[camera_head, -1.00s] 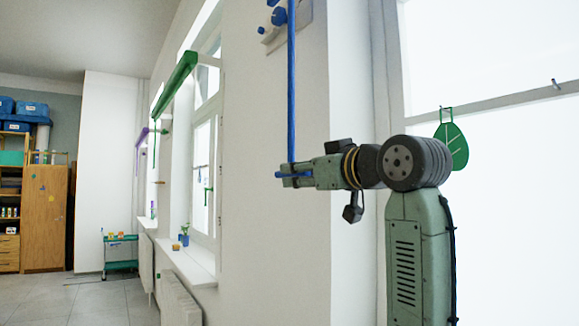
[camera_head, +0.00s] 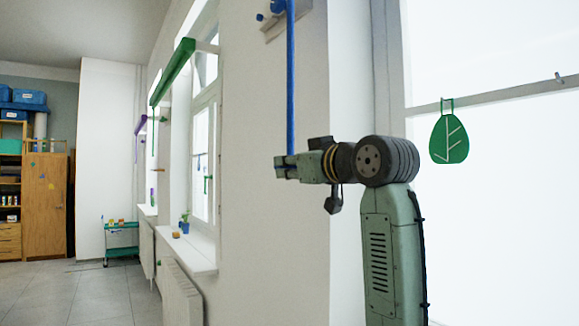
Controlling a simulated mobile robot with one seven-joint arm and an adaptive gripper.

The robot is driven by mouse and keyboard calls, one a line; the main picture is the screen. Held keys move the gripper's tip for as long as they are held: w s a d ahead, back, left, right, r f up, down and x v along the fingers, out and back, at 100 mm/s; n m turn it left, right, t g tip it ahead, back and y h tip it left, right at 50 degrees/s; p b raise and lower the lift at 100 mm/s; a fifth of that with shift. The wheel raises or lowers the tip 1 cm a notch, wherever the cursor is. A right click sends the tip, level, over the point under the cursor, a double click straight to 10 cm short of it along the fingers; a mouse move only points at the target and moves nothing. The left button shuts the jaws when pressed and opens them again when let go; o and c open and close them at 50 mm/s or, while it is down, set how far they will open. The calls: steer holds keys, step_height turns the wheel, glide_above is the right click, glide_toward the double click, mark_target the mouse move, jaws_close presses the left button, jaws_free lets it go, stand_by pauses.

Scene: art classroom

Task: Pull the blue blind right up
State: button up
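A long straight blue rod or cord (camera_head: 290,85) hangs along the white wall beside the window, below a blue fitting (camera_head: 279,6) that is cut off at the top edge. My gripper (camera_head: 281,167) is at the rod's visible lower end, pointing left. The rod meets the top of the fingers; nothing blue shows clearly below them. The fingers look close together, but they are small and seen from the side, so whether they clasp the rod's end is unclear. The blue blind's own cloth is not visible.
The bright window (camera_head: 500,220) is on the right, with a green leaf-shaped tag (camera_head: 449,138) hanging at its crossbar. A green blind roller (camera_head: 174,70) is farther along the wall. Radiators (camera_head: 180,295) stand below the sills. The floor (camera_head: 65,290) at left is clear.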

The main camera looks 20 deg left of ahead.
jaws_close()
stand_by(0.3)
